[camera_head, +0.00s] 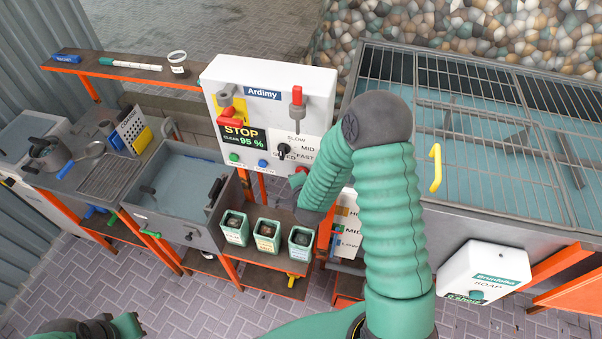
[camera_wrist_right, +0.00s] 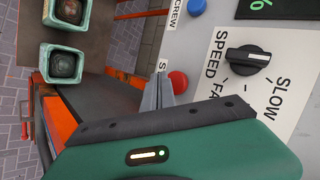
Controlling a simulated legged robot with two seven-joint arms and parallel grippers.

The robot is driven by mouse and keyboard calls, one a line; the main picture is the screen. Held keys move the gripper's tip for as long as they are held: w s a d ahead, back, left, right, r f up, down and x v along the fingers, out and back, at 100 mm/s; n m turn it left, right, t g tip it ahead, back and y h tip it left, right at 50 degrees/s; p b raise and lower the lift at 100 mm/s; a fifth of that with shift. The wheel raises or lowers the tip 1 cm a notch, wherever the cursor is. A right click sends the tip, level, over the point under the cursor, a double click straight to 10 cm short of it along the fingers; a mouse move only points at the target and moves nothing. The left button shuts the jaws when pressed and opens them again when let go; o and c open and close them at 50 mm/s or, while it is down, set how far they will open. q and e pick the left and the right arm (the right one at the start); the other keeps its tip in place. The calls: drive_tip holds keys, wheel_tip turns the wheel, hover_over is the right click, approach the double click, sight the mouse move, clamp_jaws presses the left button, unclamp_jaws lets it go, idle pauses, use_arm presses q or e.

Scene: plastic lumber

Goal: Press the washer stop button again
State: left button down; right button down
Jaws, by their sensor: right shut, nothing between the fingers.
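The white washer control panel (camera_head: 316,98) stands in the middle of the head view, with a display (camera_head: 240,136) reading STOP and CLEAN 95 %. The red button (camera_wrist_right: 178,82) is on the lower part of the panel, below the black speed knob (camera_head: 284,151). In the wrist view my right gripper (camera_wrist_right: 159,80) is shut and empty, its fingertips right beside the red button. I cannot tell whether they touch it. In the head view my right arm partly hides this spot. My left gripper (camera_head: 137,325) is at the bottom left, far from the panel, its jaws unclear.
A green button (camera_head: 233,157) and a blue button (camera_head: 262,163) sit left of the red one. Several small containers (camera_head: 268,236) stand on a shelf below the panel. A sink (camera_head: 170,190) is on the left, a caged water tank (camera_head: 480,150) on the right.

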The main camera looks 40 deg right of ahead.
drive_tip(key=shift+s+a, duration=1.5)
drive_tip(key=shift+a, duration=0.3)
